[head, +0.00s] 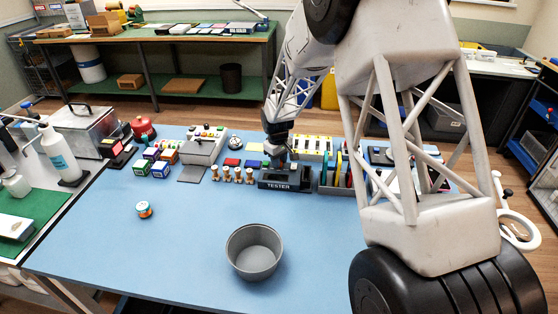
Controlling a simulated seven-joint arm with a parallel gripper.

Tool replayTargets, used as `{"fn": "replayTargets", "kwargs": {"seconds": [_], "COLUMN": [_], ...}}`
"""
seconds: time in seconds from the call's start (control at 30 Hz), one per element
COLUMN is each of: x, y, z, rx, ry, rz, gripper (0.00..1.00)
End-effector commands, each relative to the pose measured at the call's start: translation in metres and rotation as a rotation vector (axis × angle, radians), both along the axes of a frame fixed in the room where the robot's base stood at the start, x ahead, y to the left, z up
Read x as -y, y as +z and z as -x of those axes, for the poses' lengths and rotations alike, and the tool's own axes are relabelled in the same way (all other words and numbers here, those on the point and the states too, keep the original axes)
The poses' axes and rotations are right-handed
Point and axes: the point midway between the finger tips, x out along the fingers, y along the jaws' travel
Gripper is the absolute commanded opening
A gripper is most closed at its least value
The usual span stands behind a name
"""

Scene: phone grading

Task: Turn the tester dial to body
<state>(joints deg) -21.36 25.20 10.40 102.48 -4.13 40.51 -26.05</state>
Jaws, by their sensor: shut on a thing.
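The black tester (280,186), with "TESTER" in white on its front, stands toward the back middle of the blue table. My gripper (279,164) points down at the top of the tester and is shut on the tester dial there. The dial is hidden by the fingers, and its setting and marks are too small to read.
The blue table (190,245) has wooden pegs left of the tester and an organiser with upright coloured items (340,175) close on its right. A grey round bowl (254,252) stands in front, with a small striped roll (144,209) to its left. The front left is clear.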

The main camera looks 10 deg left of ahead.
Motion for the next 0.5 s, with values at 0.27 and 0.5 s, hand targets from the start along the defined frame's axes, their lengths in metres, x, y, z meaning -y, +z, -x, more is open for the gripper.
{"fn": "replayTargets", "kwargs": {"seconds": [0.27,0.5], "x": [-0.0003,-0.0002], "y": [-0.0005,-0.0001], "z": [-0.0003,-0.0007], "rx": [0.000,0.001], "ry": [-0.229,-0.415], "rz": [0.000,-0.001], "gripper": [0.01,0.01]}}
